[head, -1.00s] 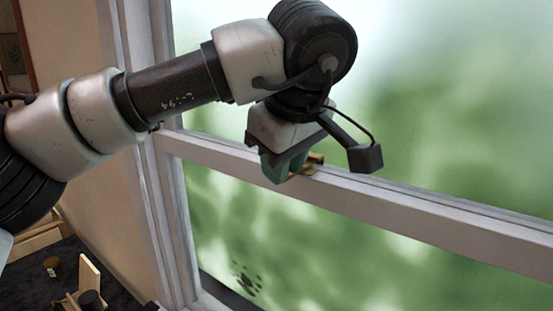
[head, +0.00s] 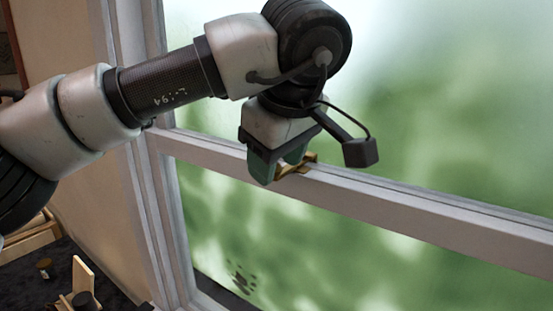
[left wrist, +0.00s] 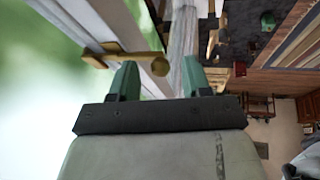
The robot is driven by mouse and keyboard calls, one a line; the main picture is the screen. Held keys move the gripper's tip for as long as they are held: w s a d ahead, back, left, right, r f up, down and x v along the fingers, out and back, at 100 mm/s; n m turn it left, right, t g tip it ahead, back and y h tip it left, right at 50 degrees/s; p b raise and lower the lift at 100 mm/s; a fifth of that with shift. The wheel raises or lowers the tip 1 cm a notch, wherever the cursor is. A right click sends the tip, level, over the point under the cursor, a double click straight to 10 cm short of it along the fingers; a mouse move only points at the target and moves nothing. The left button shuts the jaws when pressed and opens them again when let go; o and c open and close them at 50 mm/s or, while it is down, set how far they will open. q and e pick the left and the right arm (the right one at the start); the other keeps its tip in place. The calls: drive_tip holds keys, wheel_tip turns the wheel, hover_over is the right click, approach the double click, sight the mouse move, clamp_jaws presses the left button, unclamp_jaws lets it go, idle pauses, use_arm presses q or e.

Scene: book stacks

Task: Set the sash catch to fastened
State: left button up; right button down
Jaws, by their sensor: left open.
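The brass sash catch (head: 304,163) sits on the white meeting rail of the window, partly hidden behind my left gripper in the head view. In the left wrist view the catch (left wrist: 130,58) shows a small base and an arm that sticks out to a round knob. My left gripper (head: 277,172) is open, with its green fingers pointing down at the rail. In the left wrist view the knob lies between the fingertips (left wrist: 159,64) in the picture. I cannot tell whether either finger touches it. My right gripper is not in view.
The white window rail (head: 400,209) runs across the frosted, green-tinted panes. The upright frame (head: 150,170) stands left of the gripper. Wooden furniture (head: 82,275) and a dark floor show at lower left. The room side right of the catch in the wrist view holds distant shelving.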

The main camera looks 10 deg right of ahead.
use_arm(q)
drive_tip(key=b+v, duration=0.1)
drive_tip(key=v, duration=0.9)
drive_tip(key=shift+s+r, duration=0.15)
drive_tip(key=shift+r, duration=0.1)
drive_tip(key=shift+d, duration=0.1)
